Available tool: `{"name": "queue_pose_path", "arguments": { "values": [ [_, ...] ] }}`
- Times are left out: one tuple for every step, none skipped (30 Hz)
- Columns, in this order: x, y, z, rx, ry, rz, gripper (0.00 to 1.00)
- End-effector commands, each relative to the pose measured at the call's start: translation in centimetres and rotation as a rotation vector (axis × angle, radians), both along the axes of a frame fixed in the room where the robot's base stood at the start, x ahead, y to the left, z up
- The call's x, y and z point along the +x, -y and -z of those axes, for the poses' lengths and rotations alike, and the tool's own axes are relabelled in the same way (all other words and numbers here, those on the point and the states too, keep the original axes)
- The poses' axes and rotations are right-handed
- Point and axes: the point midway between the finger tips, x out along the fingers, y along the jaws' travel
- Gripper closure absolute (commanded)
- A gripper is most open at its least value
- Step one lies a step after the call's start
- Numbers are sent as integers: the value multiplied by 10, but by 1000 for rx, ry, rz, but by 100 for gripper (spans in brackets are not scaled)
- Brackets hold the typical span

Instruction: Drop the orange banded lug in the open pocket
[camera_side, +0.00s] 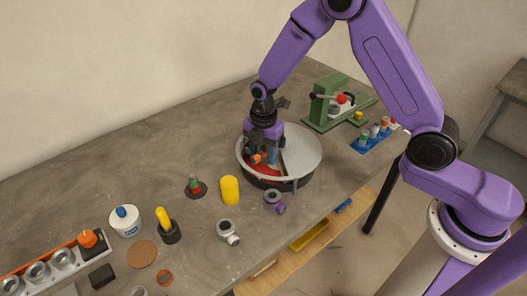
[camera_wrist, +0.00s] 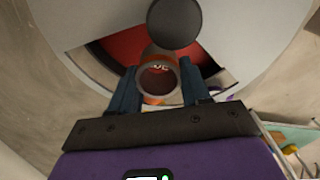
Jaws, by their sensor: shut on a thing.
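My gripper (camera_side: 262,152) is over the near left part of a round jig with a grey top plate (camera_side: 303,148). In the wrist view its two dark blue fingers (camera_wrist: 158,84) are shut on the sides of the orange banded lug (camera_wrist: 158,73), a short hollow tube. The lug's orange part (camera_side: 257,158) also shows in the side view. The open pocket (camera_wrist: 121,45) is a wedge-shaped gap in the plate with a red floor. The lug overlaps the pocket in both views; its height above the floor is hard to tell. Fingers and lug hide part of the pocket.
A dark round knob (camera_wrist: 174,22) stands close beyond the lug. A grey lug with purple (camera_side: 275,200) and a yellow cylinder (camera_side: 229,190) stand near the jig's front. A green press (camera_side: 333,105) and a blue rack (camera_side: 372,138) are to its right.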

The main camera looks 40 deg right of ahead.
Motion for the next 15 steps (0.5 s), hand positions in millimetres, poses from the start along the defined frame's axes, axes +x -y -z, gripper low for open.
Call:
{"name": "queue_pose_path", "arguments": {
  "values": [
    [0,0,0,0,0,0,89],
    [0,0,0,0,0,0,89],
    [0,0,0,0,0,0,89],
    [0,0,0,0,0,0,89],
    [0,0,0,0,0,0,89],
    [0,0,0,0,0,0,89],
    [0,0,0,0,0,0,89],
    [0,0,0,0,0,0,89],
    [0,0,0,0,0,0,89],
    [0,0,1,0,0,0,89],
    [0,0,1,0,0,0,89],
    [0,0,2,0,0,0,89],
    [0,0,2,0,0,0,89],
    [0,0,3,0,0,0,89],
    [0,0,4,0,0,0,89]
  ]
}}
